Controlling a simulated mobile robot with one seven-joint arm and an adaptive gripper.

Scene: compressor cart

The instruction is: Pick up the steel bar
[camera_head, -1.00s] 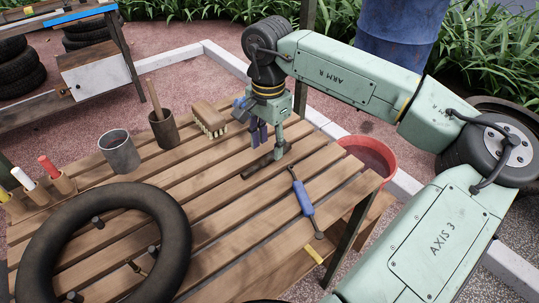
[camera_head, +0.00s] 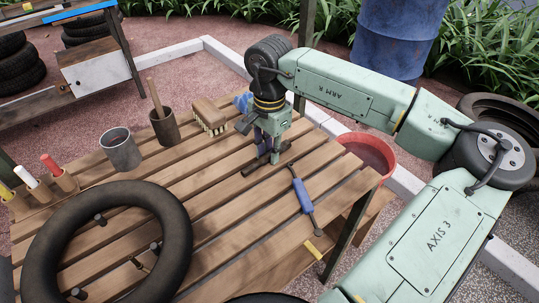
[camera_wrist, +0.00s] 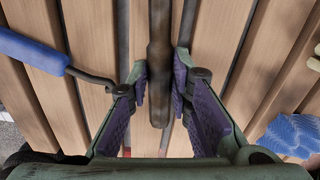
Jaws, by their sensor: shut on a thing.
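The steel bar (camera_head: 252,166) is dark and thin and lies low over the wooden slats near the far right of the table. In the wrist view the bar (camera_wrist: 159,50) runs from the top edge down between my fingers, with a thicker part near them. My gripper (camera_head: 268,156) points down at the bar. In the wrist view the purple-padded fingers of my gripper (camera_wrist: 164,88) stand on both sides of the bar and are shut on it. The fingers hide part of the bar in the head view. I cannot tell any gap between bar and slats.
A blue-handled hooked tool (camera_head: 303,196) lies close to the bar. A brush (camera_head: 210,116), a blue textured thing (camera_head: 242,102), a dark cup (camera_head: 164,127) and a grey cup (camera_head: 120,150) stand behind. A black tyre ring (camera_head: 177,215) fills the front left. A red bucket (camera_head: 368,152) is beyond the table's right edge.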

